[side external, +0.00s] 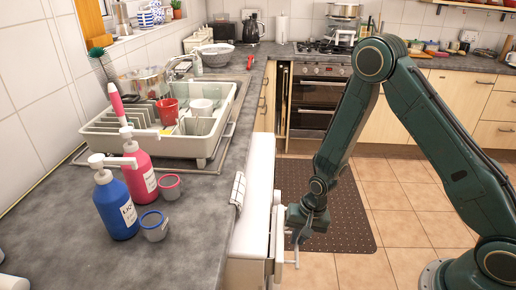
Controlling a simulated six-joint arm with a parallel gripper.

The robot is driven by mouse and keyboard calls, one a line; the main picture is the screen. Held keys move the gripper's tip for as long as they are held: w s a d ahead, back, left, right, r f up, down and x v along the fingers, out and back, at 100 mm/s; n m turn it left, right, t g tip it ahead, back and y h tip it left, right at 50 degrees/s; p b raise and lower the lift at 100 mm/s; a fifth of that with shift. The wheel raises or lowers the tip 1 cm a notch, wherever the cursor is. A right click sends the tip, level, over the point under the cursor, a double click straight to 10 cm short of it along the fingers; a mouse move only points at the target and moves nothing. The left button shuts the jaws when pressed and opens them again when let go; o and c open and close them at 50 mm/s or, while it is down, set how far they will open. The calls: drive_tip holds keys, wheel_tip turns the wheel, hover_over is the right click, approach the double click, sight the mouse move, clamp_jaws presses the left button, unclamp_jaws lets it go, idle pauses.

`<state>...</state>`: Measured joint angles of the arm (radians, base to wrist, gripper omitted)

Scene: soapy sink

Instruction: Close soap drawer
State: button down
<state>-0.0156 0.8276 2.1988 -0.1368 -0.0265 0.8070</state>
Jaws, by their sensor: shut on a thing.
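The soap drawer (255,205) is white and stands pulled out from under the counter, with its upright front panel (275,245) facing right. My gripper (297,246) is at the outer side of that panel. It is shut on the drawer's handle (297,264), a thin grey bar; my fingers are small and partly hidden here. The inside of the drawer is hard to make out from this angle.
Blue (116,205) and pink (140,170) pump bottles stand on the grey counter (200,215) beside two small cups. A dish rack (215,145) with a red mug is behind them. Floor right of the drawer is clear, with a brown mat (350,220).

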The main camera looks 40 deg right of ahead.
drive_tip(key=shift+w, duration=0.1)
drive_tip(key=c, duration=1.5)
unclamp_jaws()
drive_tip(key=shift+r, duration=0.15)
drive_tip(key=shift+s+d+r, duration=0.35)
drive_tip(key=shift+r, duration=1.85)
drive_tip(key=shift+s+d+r, duration=0.3)
drive_tip(key=shift+r, duration=1.95)
drive_tip(key=shift+s+d+r, duration=0.35)
drive_tip(key=shift+r, duration=1.85)
